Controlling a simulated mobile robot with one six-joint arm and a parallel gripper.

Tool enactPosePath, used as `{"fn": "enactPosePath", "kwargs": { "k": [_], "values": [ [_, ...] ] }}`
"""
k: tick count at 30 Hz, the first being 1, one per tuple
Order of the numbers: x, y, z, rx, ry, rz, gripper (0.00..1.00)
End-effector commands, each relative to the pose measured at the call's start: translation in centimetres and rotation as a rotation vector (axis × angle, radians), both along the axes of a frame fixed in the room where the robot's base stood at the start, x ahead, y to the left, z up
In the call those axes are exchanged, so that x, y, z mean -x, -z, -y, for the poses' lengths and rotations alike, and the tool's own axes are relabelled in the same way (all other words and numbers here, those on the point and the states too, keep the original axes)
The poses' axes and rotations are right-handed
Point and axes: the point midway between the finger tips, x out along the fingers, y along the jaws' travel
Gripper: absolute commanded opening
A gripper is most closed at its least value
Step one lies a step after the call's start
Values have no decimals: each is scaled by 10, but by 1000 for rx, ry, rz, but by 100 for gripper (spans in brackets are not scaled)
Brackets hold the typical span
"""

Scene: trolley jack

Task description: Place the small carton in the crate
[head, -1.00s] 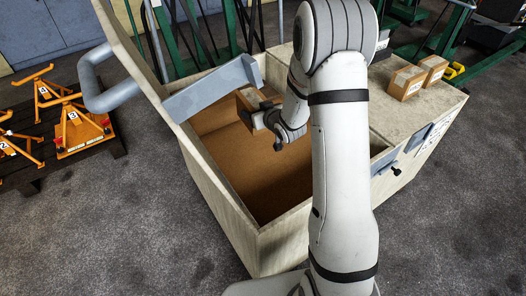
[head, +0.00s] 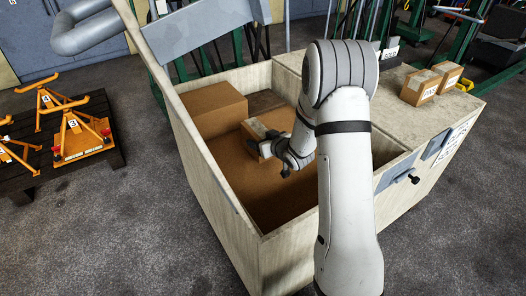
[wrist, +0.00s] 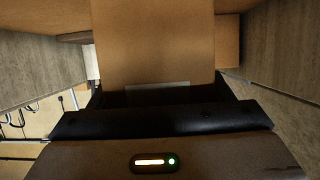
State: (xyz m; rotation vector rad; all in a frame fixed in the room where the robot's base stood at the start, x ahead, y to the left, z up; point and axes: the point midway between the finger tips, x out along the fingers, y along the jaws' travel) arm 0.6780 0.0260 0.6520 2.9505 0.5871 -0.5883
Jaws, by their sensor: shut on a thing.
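The small carton (head: 255,130), brown with pale tape, is inside the pale wooden crate (head: 228,196). My gripper (head: 267,146) reaches down into the crate and is shut on the carton's near right side. In the wrist view the held carton (wrist: 152,42) fills the upper middle, directly in front of my gripper (wrist: 155,100). I cannot tell whether the carton touches the brown crate floor. My forearm hides part of the crate's right side.
A larger brown carton (head: 216,108) sits in the crate's back left corner. Two small cartons (head: 421,87) (head: 449,74) stand on the ledge at right. A grey bar (head: 198,27) crosses above the back left. Free floor shows in the crate's front half.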

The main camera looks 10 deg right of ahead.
Motion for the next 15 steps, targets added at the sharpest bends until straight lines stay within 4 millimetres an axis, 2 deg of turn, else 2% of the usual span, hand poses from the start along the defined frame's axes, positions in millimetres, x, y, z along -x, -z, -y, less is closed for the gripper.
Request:
{"fn": "enactPosePath", "kwargs": {
  "k": [5, 10, 15],
  "values": [
    [0, 15, 0, -1, 1, 1, 35],
    [0, 39, -1, -2, -1, 0, 35],
    [0, 40, -1, 0, 0, 3, 35]
  ]
}}
